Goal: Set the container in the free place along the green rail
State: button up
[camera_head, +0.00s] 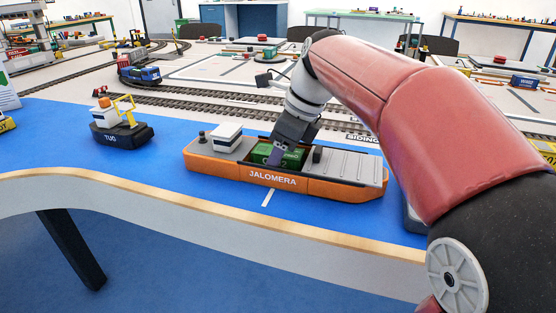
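A green container (291,156) sits in the open hold of the orange ship marked JALOMERA (335,187). My gripper (275,158) reaches down into the hold from above. One grey finger shows against the near left side of the container. The other finger is hidden, so I cannot tell whether the gripper is shut on it. My arm hides part of the layout behind the ship. I cannot make out a green rail clearly. Another small green container (270,52) stands far back, beyond the tracks.
A black tug (122,135) with a yellow frame stands on the blue water left of the ship. Railway tracks (215,108) run behind it, with a blue locomotive (139,75). A yellow object (545,148) lies at the right. The wooden table edge (200,200) curves in front.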

jog(key=shift+f, duration=0.2)
dwell(0.3)
jog(key=c, duration=0.9)
jog(key=shift+r, duration=0.1)
jog(key=shift+r+p, duration=2.35)
jog(key=shift+r, duration=7.85)
